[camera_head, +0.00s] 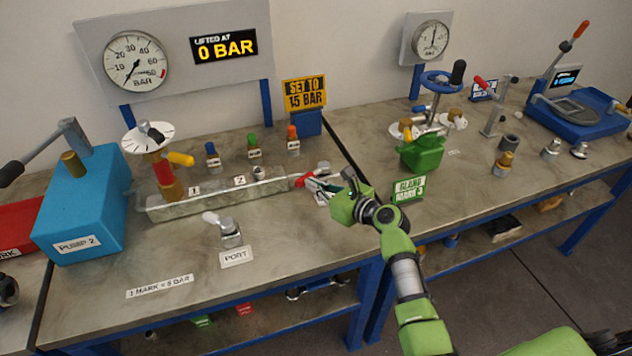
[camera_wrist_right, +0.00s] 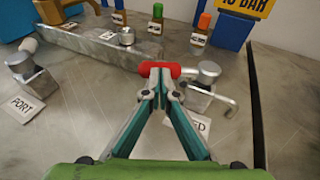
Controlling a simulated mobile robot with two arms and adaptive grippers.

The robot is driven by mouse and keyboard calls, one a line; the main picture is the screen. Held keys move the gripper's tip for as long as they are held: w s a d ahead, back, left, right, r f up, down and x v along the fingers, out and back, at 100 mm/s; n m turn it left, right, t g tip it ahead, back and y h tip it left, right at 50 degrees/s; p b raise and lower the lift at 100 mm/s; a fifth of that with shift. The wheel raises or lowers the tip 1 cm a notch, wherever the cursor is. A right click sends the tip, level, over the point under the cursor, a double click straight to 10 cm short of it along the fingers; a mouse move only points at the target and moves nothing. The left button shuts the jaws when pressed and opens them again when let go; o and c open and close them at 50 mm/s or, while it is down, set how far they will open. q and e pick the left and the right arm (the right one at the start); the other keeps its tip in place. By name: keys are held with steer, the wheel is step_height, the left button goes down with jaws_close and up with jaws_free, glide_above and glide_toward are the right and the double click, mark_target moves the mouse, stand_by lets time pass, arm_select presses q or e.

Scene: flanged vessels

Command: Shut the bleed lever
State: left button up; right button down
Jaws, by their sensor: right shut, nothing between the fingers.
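The bleed lever (camera_head: 303,180) is a short red handle at the right end of the long metal manifold block (camera_head: 222,198). In the right wrist view the red lever (camera_wrist_right: 170,70) lies crosswise, running left from a round metal valve body (camera_wrist_right: 208,72). My right gripper (camera_head: 316,186) is at the lever, its fingers shut with nothing between them. In the wrist view the fingertips (camera_wrist_right: 159,84) meet just in front of the red handle and overlap it; whether they touch it I cannot tell. A white label ending in "ED" (camera_wrist_right: 204,124) is partly hidden behind a finger. My left gripper is not in view.
A blue pump (camera_head: 85,205) stands at the left. Behind the manifold are small blue, green and orange capped bottles (camera_head: 252,146) and a "SET TO 15 BAR" sign (camera_head: 305,94). The display (camera_head: 225,46) reads 0 BAR.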

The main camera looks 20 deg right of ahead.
mark_target(302, 181)
steer(key=a+p, duration=0.1)
steer(key=w+a+m+h+p, duration=0.1)
steer(key=p, duration=0.1)
steer(key=shift+w+r, duration=0.25)
steer(key=shift+r, duration=0.15)
steer(key=shift+w+a+f, duration=0.3)
steer(key=shift+w, duration=0.25)
steer(key=shift+a, duration=0.1)
